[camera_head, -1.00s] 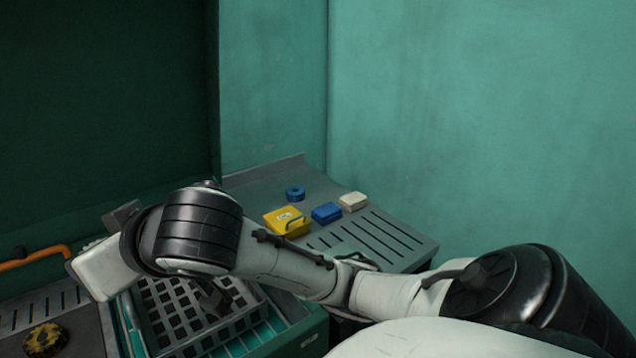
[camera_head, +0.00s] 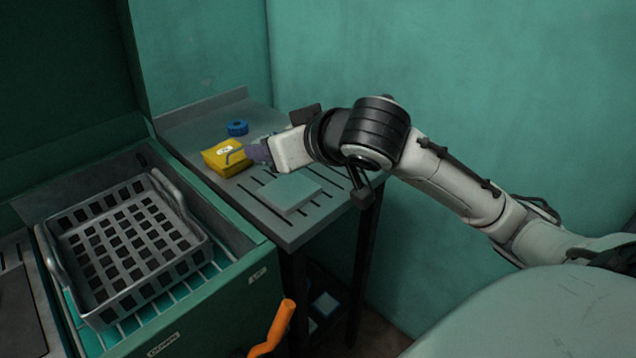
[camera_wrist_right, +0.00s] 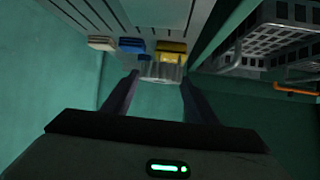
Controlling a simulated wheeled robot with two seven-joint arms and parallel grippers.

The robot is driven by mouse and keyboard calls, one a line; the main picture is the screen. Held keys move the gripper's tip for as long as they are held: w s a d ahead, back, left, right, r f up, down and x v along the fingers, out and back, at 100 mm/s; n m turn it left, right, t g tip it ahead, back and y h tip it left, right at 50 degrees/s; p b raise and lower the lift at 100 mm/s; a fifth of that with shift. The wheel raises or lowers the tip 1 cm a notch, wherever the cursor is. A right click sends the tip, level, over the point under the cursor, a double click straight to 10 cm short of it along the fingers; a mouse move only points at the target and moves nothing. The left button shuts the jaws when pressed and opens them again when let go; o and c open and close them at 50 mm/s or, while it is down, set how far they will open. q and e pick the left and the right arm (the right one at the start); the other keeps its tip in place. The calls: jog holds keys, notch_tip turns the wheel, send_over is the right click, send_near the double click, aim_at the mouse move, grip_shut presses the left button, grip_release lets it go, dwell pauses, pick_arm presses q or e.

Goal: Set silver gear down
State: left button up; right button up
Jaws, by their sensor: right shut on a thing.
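The silver gear (camera_wrist_right: 160,71) shows in the right wrist view as a ribbed, shiny round piece between the fingertips of my right gripper (camera_wrist_right: 157,85). The gripper is shut on it. In the head view my right gripper (camera_head: 258,153) is over the slotted grey table, just right of the yellow box (camera_head: 222,158); the gear cannot be made out there. I cannot tell whether the gear touches anything. My left gripper is not in view.
The grey table (camera_head: 190,128) holds a blue ring (camera_head: 237,128) and a flat pale green slab (camera_head: 291,191). A blue box (camera_wrist_right: 131,45) and a white box (camera_wrist_right: 102,42) show in the wrist view. A grey basket (camera_head: 124,293) stands in the green machine at left.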

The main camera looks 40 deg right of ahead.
jog(key=shift+m+h, duration=0.3)
jog(key=shift+h, duration=0.2)
jog(key=d+f+b, duration=0.1)
jog(key=d, duration=0.1)
jog(key=d+f+b, duration=0.1)
jog(key=d, duration=0.2)
jog(key=d+f+b, duration=0.1)
jog(key=d+f, duration=0.1)
jog(key=shift+d, duration=0.15)
jog(key=d+b, duration=0.2)
jog(key=d, duration=0.1)
jog(key=d+r+b, duration=0.1)
jog(key=d+b, duration=0.1)
jog(key=shift+d+r+b, duration=0.35)
jog(key=shift+d+b, duration=0.5)
jog(key=shift+b, duration=0.1)
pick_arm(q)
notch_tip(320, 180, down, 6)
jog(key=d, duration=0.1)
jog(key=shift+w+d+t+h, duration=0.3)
pick_arm(e)
jog(key=shift+d+r, duration=0.15)
jog(key=shift+r, duration=0.3)
pick_arm(q)
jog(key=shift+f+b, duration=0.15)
jog(key=shift+b, duration=0.3)
pick_arm(e)
jog(key=shift+s+d+r, duration=0.1)
jog(key=shift+d+r, duration=0.05)
jog(key=shift+r, duration=0.1)
